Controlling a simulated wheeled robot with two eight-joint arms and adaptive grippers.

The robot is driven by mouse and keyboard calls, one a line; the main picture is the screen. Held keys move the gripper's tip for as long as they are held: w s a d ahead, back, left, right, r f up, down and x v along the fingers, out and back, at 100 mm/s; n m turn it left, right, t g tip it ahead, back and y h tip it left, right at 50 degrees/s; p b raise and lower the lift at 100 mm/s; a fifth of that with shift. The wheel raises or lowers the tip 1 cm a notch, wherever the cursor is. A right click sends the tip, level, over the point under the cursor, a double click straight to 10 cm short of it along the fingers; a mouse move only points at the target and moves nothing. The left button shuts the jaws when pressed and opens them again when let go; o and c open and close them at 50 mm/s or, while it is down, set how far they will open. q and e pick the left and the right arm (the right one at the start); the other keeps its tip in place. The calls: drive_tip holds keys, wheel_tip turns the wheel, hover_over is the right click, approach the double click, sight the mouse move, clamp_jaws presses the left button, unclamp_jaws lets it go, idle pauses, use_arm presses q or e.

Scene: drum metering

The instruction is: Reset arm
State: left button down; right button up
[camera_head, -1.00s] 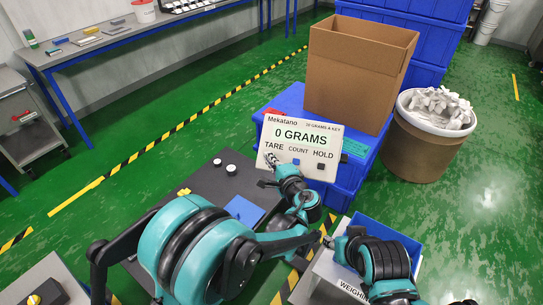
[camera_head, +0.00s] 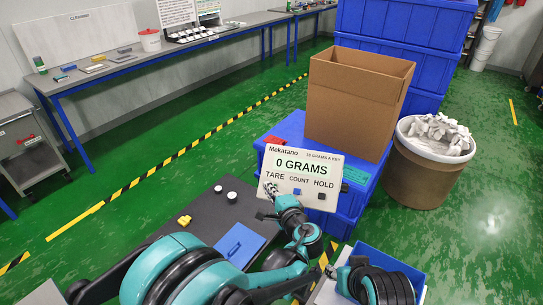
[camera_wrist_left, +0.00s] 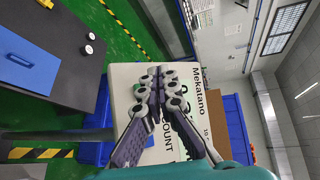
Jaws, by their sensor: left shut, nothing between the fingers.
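My left gripper (camera_head: 270,190) is at the lower left of the white scale display (camera_head: 300,180), by the TARE label. The display reads 0 GRAMS and also has COUNT and HOLD labels. In the left wrist view my left gripper (camera_wrist_left: 160,78) is shut and empty in front of the display (camera_wrist_left: 130,75), covering part of its face; whether it touches cannot be told. My other arm shows at the bottom right of the head view, but its gripper is not clearly seen there.
A cardboard box (camera_head: 350,105) stands on a blue crate (camera_head: 345,205) behind the display. A drum (camera_head: 420,180) of white pieces stands at right. A dark table (camera_head: 205,212) holds weights, a yellow block (camera_head: 184,220) and a blue plate (camera_head: 240,243). Green floor lies open at left.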

use_arm(q)
drive_tip(key=shift+a, duration=0.1)
drive_tip(key=s+a+n+g+h, duration=0.1)
drive_tip(key=s+a+n+g, duration=0.3)
drive_tip(key=a, duration=0.4)
drive_tip(key=s+a+n+g, duration=0.1)
drive_tip(key=s+a+n, duration=0.2)
drive_tip(key=s+a, duration=0.35)
drive_tip(key=s+a+f+n+g+h, duration=0.1)
drive_tip(key=s+a+n+g+h, duration=0.1)
drive_tip(key=s+n, duration=0.6)
drive_tip(key=s+a+h, duration=0.1)
drive_tip(key=s+h, duration=0.1)
drive_tip(key=s, duration=0.5)
drive_tip(key=shift+s+a+f+h, duration=0.15)
drive_tip(key=shift+s+f+h, duration=0.2)
drive_tip(key=shift+s+h, duration=0.05)
